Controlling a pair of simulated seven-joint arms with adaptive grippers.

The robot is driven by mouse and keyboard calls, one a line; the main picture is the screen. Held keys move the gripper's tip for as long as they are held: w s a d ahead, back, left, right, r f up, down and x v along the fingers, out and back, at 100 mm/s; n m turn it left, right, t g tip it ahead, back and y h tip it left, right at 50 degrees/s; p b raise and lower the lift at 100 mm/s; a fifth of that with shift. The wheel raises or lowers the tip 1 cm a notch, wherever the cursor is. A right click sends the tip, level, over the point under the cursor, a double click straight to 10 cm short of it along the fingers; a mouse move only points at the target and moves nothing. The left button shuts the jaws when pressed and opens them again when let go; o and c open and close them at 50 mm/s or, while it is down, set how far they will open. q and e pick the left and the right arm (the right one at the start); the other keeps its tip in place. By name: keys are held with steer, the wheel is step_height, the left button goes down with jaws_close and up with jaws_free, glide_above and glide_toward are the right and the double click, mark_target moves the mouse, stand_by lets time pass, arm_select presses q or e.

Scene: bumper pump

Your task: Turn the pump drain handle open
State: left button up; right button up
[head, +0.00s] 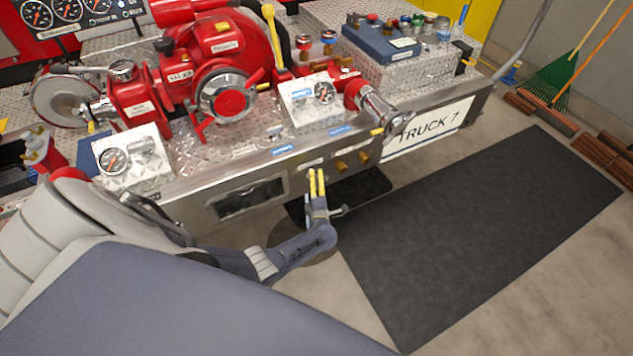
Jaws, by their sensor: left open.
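The red pump (230,82) sits on the diamond-plate deck of the metal bumper (232,178). My left gripper (317,183) is open at the bumper's front face, below a small label. Two narrow yellow strips stand upright at its tip, close together. I cannot tell whether they are its fingers or part of a drain handle, or whether the gripper touches anything. Just right of it, two brass fittings (352,162) stick out of the front face under small labels. No drain handle shows clearly. My right gripper is not in view.
A chrome-ended red outlet (375,105) juts over the bumper edge, near the TRUCK 7 plate (430,128). A blue box (383,42) stands on the right deck. A dark mat (480,230) covers clear floor. Rakes (565,75) and bricks (600,155) are at the far right.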

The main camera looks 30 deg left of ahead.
arm_select(q)
steer(key=v, duration=1.1)
steer(key=shift+s+d, duration=0.25)
steer(key=shift+d, duration=0.05)
steer(key=w+d+f+m+t+h, duration=0.2)
steer(key=d+f+m+h, duration=0.1)
steer(key=d+m+h, duration=0.3)
steer(key=s+d+f+m+g+h, duration=0.3)
steer(key=s+f+m, duration=0.3)
steer(key=f+m, duration=0.25)
steer(key=s+d+f+m+g+h, duration=0.3)
steer(key=s+f+m, duration=0.4)
steer(key=f, duration=0.3)
steer(key=s+a+f+m+g, duration=0.2)
steer(key=s+f+g, duration=0.1)
steer(key=s, duration=0.9)
steer(key=s+a+f+m+g+y, duration=0.1)
steer(key=s+f, duration=0.5)
steer(key=s, duration=0.7)
steer(key=s+a+f+m+g, duration=0.3)
steer(key=s+f+m+g, duration=0.1)
steer(key=s, duration=0.9)
steer(key=shift+a+f+m+g, duration=0.3)
steer(key=shift+f+m+g, duration=0.05)
steer(key=shift+g, duration=0.25)
